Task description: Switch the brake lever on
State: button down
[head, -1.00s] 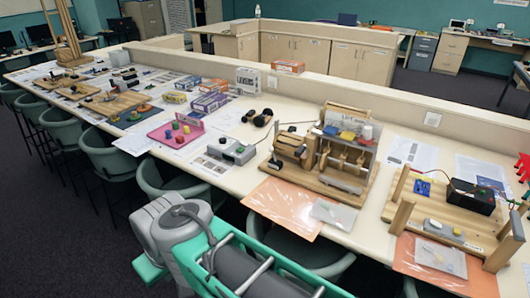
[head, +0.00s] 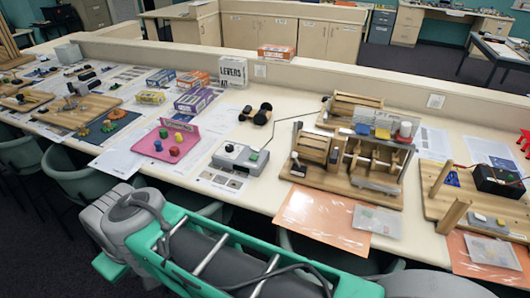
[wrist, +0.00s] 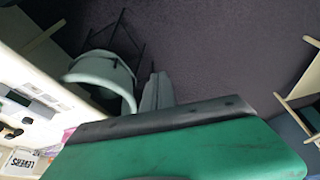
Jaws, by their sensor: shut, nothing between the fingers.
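A grey control box (head: 240,158) with small knobs and a short upright stick sits on the long table, left of a wooden machine (head: 350,155). A thin dark rod or cable runs from near the box up toward the machine. The machine has slatted drums, upright posts and a dark handle-like part (head: 297,160) at its front left. I cannot tell for sure which part is the brake lever, or its position. My gripper's fingers show in neither view. My grey and teal arm crosses the bottom of the head view, in front of the table edge.
A LEVERS box (head: 233,73) stands behind the control box; it also shows in the wrist view (wrist: 22,162). A pink board (head: 165,145) lies to the left, a wooden battery rig (head: 470,205) to the right. Chairs (head: 75,182) line the table's front edge.

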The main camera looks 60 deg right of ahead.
jog(key=shift+w, duration=0.1)
